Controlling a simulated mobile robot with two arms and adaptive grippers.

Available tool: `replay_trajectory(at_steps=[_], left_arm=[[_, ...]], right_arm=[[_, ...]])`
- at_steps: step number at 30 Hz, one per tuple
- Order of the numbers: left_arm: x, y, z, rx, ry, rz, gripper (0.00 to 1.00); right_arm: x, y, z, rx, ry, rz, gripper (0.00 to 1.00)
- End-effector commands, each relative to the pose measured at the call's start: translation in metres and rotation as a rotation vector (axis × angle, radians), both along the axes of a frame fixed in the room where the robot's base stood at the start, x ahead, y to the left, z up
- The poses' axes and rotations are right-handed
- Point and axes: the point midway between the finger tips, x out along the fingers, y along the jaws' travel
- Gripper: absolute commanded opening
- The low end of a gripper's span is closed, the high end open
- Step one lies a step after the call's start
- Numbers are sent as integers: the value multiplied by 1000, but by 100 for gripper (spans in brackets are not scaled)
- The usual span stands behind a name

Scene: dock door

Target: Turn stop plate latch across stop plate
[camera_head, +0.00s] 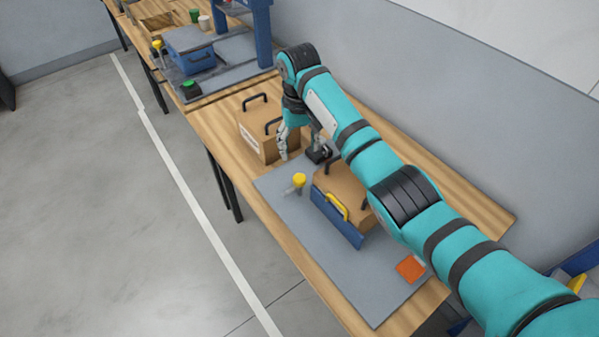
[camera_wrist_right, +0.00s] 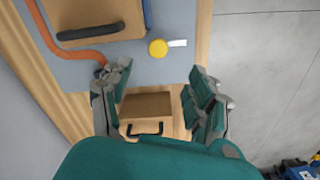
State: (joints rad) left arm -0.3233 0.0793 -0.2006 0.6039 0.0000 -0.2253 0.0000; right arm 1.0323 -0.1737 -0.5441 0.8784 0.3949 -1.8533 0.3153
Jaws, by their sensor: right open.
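The latch looks like a round yellow knob (camera_head: 299,180) with a short pale arm, standing on the grey mat; it also shows in the right wrist view (camera_wrist_right: 158,48). Its pale arm points away from the blue plate. The blue stop plate (camera_head: 338,220), with a yellow handle (camera_head: 337,206), stands upright along the front of a cardboard box (camera_head: 345,186). A small part of the plate shows in the wrist view (camera_wrist_right: 147,12). My right gripper (camera_head: 301,152) is open and empty, beyond the knob and apart from it; its fingers (camera_wrist_right: 163,75) spread below the knob in the wrist view. My left gripper is out of view.
Another cardboard box (camera_head: 258,135) with black handles stands close beside my right gripper. An orange square (camera_head: 410,268) lies on the mat (camera_head: 345,280). An orange strip (camera_wrist_right: 75,53) curves near one finger in the wrist view. Free floor lies left of the table.

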Motion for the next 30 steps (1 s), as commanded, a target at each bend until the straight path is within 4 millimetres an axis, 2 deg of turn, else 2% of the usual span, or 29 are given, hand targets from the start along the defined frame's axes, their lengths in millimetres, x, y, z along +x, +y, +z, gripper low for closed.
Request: replay_trajectory(at_steps=[2,4,11,15,19,24,30], left_arm=[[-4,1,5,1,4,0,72],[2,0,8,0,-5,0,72],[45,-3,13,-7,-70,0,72],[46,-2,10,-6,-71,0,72],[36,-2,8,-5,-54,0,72],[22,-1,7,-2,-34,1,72],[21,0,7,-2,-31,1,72]], right_arm=[[-1,-1,-18,-3,4,-1,59],[-1,-1,-34,-2,5,-1,59],[0,-1,-83,-2,3,-1,59],[0,-1,-106,-2,1,0,59],[0,0,-117,-2,0,0,59],[1,0,-122,-1,-2,0,59],[1,0,-121,-1,-2,0,59]])
